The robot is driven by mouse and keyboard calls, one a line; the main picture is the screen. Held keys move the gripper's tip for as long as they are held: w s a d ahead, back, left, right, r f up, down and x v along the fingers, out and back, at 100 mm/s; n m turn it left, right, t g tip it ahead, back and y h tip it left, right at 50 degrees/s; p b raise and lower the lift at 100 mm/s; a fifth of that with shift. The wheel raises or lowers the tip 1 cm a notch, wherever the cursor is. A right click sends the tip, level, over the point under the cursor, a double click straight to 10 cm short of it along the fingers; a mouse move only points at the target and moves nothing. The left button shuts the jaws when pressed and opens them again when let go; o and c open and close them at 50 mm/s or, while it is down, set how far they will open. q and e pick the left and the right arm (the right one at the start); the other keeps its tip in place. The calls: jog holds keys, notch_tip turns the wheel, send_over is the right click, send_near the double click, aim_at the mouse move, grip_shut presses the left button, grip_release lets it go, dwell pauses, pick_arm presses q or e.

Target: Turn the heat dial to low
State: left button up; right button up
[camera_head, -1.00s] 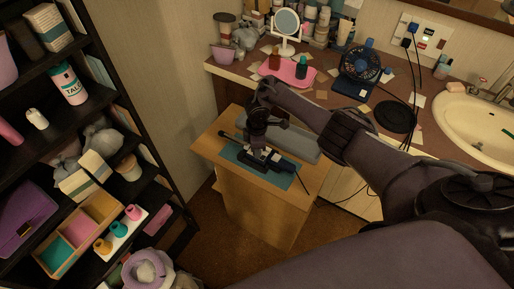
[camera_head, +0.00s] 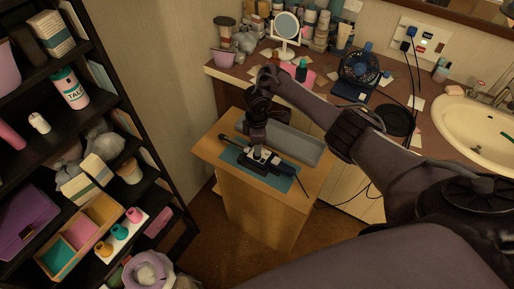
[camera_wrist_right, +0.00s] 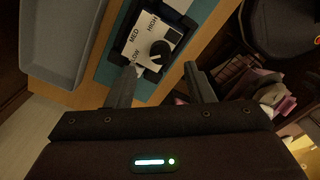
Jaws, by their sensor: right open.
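The heat dial (camera_wrist_right: 160,50) is a round black knob on a white plate marked HIGH, MED and LOW, in the right wrist view. Its pointer line aims down and to the left, roughly toward the LOW corner, but I cannot tell its exact setting. My right gripper (camera_wrist_right: 160,88) is open, its two fingers just short of the dial, one on each side of it. In the head view my right gripper (camera_head: 256,146) hangs over the device (camera_head: 260,160) on a blue mat (camera_head: 231,156) and hides the dial. My left gripper is not in view.
The wooden cabinet (camera_head: 262,205) carries the mat and a grey tray (camera_head: 300,146) beside the device. A cluttered counter (camera_head: 228,71) with a fan (camera_head: 359,65) and sink (camera_head: 480,125) stands behind. A full black shelf (camera_head: 120,90) is at left.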

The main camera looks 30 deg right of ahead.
jog(key=shift+r, duration=1.4)
